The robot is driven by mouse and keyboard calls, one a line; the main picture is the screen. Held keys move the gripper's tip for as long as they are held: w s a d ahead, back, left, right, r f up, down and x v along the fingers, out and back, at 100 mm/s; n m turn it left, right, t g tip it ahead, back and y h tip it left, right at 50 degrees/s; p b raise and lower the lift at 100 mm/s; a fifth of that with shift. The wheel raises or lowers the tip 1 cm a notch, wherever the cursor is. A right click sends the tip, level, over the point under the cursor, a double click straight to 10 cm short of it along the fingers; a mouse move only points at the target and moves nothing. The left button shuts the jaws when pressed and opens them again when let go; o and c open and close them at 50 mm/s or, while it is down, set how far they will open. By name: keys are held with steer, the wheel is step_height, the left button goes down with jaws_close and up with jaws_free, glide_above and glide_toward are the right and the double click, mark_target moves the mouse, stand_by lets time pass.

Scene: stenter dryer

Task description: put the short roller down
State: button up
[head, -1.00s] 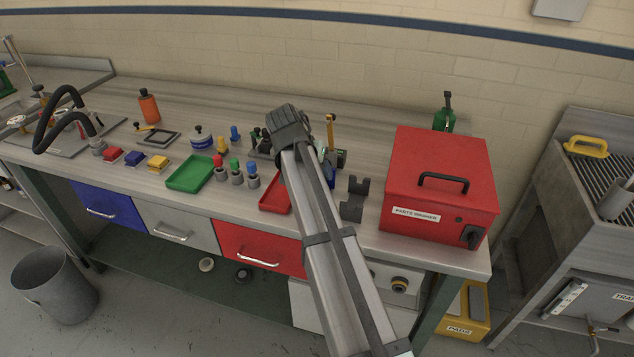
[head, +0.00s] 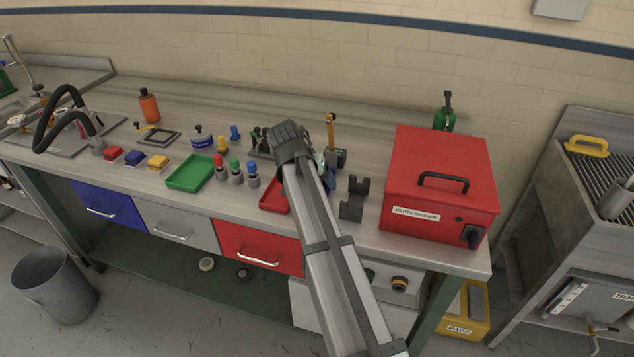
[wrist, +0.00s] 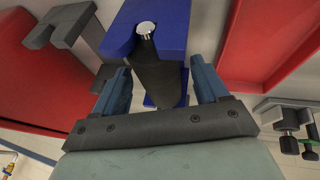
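The short roller (wrist: 157,78) is dark, with a bright metal pin at its end, in the wrist view. Its pin end lies at the notch of a blue block (wrist: 168,20), which looks like a cradle. My gripper (wrist: 160,85) has its two blue fingers on either side of the roller. A gap shows on the right between roller and finger, so the fingers look open around it. Whether the roller bears fully on the block is hard to tell. In the head view my arm hides the roller and the fingers.
A grey forked stand (head: 353,198) is beside the red parts washer (head: 442,180); it also shows in the wrist view (wrist: 62,24). A red tray (head: 272,197) is partly behind my arm. A green tray (head: 190,174) and several knobbed pegs stand to the left.

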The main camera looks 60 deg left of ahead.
steer(key=v, duration=1.3)
steer(key=shift+w+d+r, duration=0.1)
steer(key=shift+w+r, duration=0.15)
steer(key=shift+o, duration=0.2)
steer(key=shift+s+r, duration=0.1)
steer(key=shift+r, duration=0.1)
steer(key=shift+d, duration=0.15)
steer(key=x, duration=0.8)
steer(key=shift+a+x, duration=0.2)
steer(key=shift+x, duration=1.15)
steer(key=shift+a+x, duration=0.2)
steer(key=shift+x, duration=1.15)
steer(key=shift+s, duration=0.2)
